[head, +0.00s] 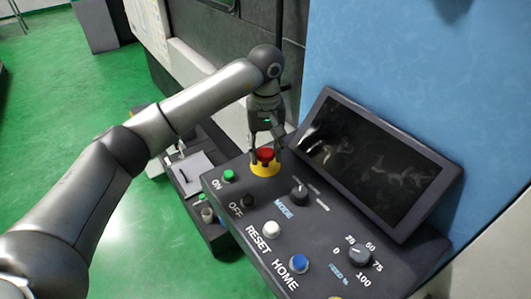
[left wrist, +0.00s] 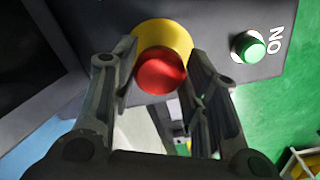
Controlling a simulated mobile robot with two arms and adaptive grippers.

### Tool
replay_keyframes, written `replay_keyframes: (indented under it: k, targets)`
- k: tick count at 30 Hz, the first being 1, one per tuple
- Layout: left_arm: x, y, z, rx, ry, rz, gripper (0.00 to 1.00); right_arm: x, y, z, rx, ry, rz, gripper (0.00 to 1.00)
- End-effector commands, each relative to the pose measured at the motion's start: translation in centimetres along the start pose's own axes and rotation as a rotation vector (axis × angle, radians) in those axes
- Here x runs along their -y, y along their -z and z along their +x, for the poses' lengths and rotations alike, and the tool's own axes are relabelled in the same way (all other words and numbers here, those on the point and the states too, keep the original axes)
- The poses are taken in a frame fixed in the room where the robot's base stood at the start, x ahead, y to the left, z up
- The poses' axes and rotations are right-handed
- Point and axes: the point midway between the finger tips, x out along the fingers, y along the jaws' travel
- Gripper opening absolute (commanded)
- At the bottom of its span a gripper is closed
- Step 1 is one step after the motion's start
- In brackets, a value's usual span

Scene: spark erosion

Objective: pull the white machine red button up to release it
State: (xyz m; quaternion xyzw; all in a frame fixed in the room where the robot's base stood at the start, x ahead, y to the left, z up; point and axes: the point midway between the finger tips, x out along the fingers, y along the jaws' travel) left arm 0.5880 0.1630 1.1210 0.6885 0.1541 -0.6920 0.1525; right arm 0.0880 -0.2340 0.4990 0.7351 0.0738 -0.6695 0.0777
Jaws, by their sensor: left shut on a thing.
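The red button (head: 265,154) sits on a yellow round base (head: 264,169) at the far end of the dark control panel (head: 222,192). My left gripper (head: 266,150) reaches down over it from above, with one finger on each side of the red cap. In the left wrist view the red button (left wrist: 161,71) lies between the two fingers of my left gripper (left wrist: 160,85), in front of its yellow base (left wrist: 178,35). The gripper is shut on the red button. My right gripper is not in view.
Close beside the button are the green ON button (head: 229,175), the OFF button (head: 247,201) and the mode knob (head: 299,191). A dark tilted screen (head: 372,160) rises behind the panel. A low cart (head: 197,176) stands left of the panel on the green floor.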

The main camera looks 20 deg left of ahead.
Motion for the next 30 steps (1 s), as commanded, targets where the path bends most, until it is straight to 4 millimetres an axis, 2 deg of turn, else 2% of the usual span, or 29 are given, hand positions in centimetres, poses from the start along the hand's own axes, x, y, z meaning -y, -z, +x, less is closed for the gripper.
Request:
replay_keyframes:
  k: [6,7,11,23,26,30]
  targets:
    - [-0.1,0.2,-0.6,-0.006,-0.006,-0.001,0.00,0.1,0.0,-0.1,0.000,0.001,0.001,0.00]
    - [-0.1,0.2,-0.6,-0.006,-0.007,-0.001,0.46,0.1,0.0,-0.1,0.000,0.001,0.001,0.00]
    - [-0.1,0.1,-0.5,-0.006,-0.006,-0.001,0.62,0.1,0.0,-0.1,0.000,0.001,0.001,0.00]
    - [-0.1,0.1,-0.8,-0.005,-0.004,0.000,0.64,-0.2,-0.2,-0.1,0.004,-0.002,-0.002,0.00]
    - [-0.1,0.2,-2.0,-0.007,-0.004,0.000,0.64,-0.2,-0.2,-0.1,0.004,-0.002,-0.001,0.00]
    - [0.0,0.2,-4.9,-0.008,-0.005,-0.001,0.64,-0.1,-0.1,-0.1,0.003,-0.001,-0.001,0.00]
